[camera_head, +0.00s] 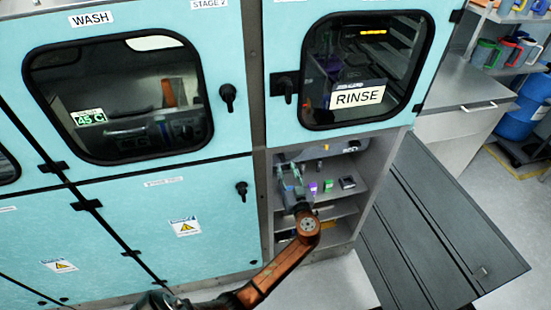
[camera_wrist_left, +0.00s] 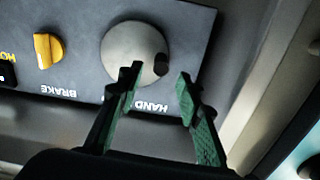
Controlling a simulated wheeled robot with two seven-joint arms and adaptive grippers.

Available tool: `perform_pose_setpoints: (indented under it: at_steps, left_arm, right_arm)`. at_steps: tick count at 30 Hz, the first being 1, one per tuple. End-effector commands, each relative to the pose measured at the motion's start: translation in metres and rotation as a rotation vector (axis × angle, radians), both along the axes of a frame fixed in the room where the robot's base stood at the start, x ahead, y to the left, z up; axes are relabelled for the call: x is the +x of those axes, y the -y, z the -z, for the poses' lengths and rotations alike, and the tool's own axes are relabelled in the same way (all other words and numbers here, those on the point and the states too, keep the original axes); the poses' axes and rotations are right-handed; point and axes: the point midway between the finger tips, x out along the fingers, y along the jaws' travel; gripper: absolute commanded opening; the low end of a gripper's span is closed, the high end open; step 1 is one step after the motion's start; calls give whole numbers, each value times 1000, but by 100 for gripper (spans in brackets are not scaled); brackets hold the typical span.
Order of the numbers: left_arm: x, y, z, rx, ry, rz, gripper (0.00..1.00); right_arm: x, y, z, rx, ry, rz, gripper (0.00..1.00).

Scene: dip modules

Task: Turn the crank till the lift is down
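The crank (camera_wrist_left: 130,50) is a round silver disc with a short black knob (camera_wrist_left: 161,65) near its edge, on a grey panel marked HAND in the left wrist view. My left gripper (camera_wrist_left: 158,80) is open, its green-padded fingers on either side of the space just below the knob; no contact shows. In the head view my left gripper (camera_head: 291,176) reaches into the open lower compartment and hides part of it. I cannot make out the lift clearly; the window marked RINSE (camera_head: 358,95) is dark. My right gripper is not in view.
A yellow BRAKE knob (camera_wrist_left: 47,50) sits left of the crank. The compartment shelf holds small coloured items (camera_head: 328,186). Its grey door (camera_head: 430,230) stands open at the right. A pale frame edge (camera_wrist_left: 270,80) runs close right of the gripper.

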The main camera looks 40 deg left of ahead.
Motion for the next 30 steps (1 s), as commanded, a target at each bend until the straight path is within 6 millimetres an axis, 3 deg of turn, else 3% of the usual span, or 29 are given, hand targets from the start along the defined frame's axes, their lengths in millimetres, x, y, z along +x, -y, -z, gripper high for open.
perform_pose_setpoints:
  at_steps: [10, 22, 30]
  left_arm:
    - [32, -40, 1, 1, -1, -2, 33]
    - [38, -48, 1, -1, -2, -2, 33]
    - [38, -47, 1, -1, -2, -2, 15]
  right_arm:
    - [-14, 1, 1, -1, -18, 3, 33]
    - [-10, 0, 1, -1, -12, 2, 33]
    - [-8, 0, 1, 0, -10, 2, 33]
